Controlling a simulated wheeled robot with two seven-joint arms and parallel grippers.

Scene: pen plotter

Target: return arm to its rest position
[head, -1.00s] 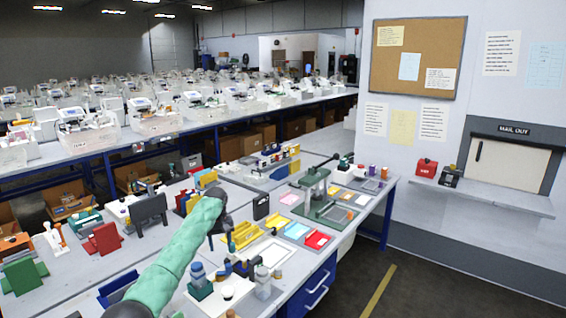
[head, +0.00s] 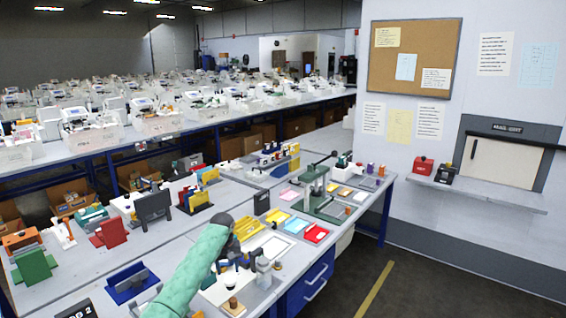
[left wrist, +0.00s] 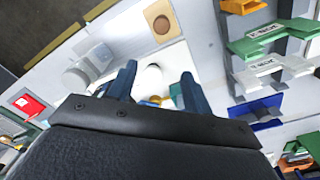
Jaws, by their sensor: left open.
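My left arm (head: 195,265), in a pale green sleeve, comes in from the bottom left of the head view and reaches over the near workbench to a dark joint. My left gripper (left wrist: 160,90) shows in the left wrist view with two dark blue fingers spread apart and nothing between them. It points down over a pale board (left wrist: 140,40) with small round items on it. In the head view the gripper is dark and partly lost among the bench items. My right arm and gripper are not in view.
A green press-like stand (head: 318,190) stands on the bench. A red tray (head: 316,233) and a yellow tray (head: 249,229) lie nearby. A blue stand (head: 130,283) and a green stand (head: 36,264) are at left. The bench has clear patches between them.

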